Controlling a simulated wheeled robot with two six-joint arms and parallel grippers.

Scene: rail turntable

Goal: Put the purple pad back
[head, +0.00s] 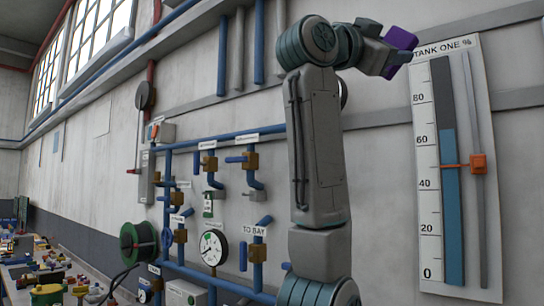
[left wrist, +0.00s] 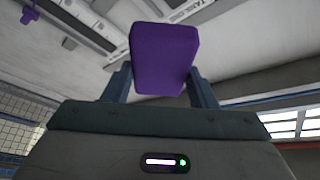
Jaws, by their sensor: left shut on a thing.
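The purple pad (head: 401,38) is held up high in front of the wall, at the upper right of the head view. In the left wrist view the pad (left wrist: 163,60) is a smooth purple block with rounded edges, sitting between the two fingers. My left gripper (head: 395,57) is shut on it, and the pad sticks out past the fingertips. The gripper's far side is partly hidden in the head view. My right gripper is in neither view.
A tank gauge board (head: 487,200) with an orange slider (head: 478,164) hangs right of my arm. Blue pipes with valves, a round dial (head: 212,248) and a green reel (head: 136,245) are on the wall left. A cluttered bench (head: 75,275) stands lower left. A small purple thing (left wrist: 28,14) shows in the wrist view.

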